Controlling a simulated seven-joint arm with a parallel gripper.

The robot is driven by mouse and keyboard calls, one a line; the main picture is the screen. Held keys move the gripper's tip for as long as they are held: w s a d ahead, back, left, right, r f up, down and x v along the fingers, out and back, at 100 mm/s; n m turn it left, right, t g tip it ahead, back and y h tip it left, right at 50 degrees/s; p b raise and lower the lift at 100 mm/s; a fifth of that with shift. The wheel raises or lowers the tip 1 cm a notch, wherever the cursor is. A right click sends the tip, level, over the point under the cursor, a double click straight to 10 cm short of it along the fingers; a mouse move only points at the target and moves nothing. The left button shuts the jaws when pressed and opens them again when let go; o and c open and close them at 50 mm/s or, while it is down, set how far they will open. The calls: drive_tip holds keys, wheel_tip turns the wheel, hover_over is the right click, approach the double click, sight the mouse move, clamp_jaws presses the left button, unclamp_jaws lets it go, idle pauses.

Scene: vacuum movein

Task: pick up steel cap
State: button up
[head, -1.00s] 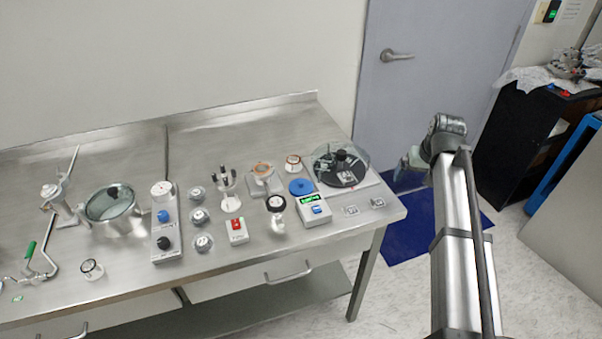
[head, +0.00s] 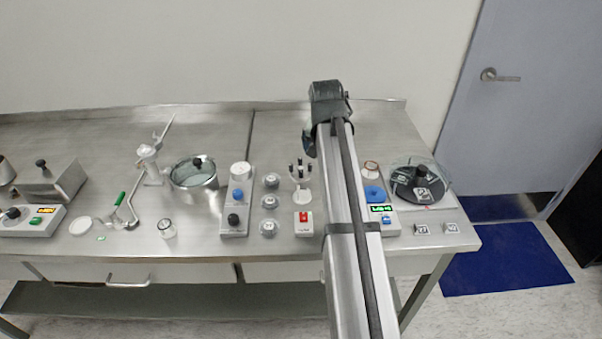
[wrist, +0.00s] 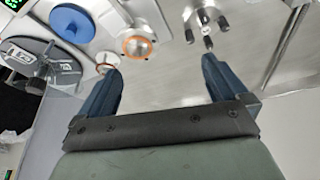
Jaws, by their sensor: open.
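My gripper shows in the wrist view (wrist: 160,65) with two dark blue fingers wide apart and nothing between them. In the head view the gripper (head: 311,143) hangs at the arm's end above the bench, partly hidden by my arm. Several small round metal-looking pieces stand in a column left of my arm: a back one (head: 272,180), a middle one (head: 269,201) and a front one (head: 268,227). I cannot tell which thing is the steel cap. In the wrist view an orange-ringed round fitting (wrist: 137,42) lies beyond the gap between the fingers.
A pronged stand (head: 301,185) and a red-switch box (head: 304,222) are close left of my arm. A blue disc (head: 375,194) and a clear-domed black plate (head: 418,183) are to its right. A glass-lidded pot (head: 194,172) stands left. The bench's back strip is clear.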

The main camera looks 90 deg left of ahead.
drive_tip(key=s+r, duration=0.1)
drive_tip(key=s, duration=0.7)
hover_over(300, 168)
drive_tip(key=d, duration=0.3)
drive_tip(key=f, duration=0.7)
drive_tip(key=shift+s+a+f, duration=0.2)
drive_tip(key=shift+s+f, duration=0.15)
drive_tip(key=shift+a+x, duration=0.2)
drive_tip(key=shift+x, duration=2.4)
drive_tip(key=shift+w+r, duration=0.15)
drive_tip(key=shift+w, duration=0.05)
drive_tip(key=shift+c, duration=0.5)
drive_tip(key=c, duration=1)
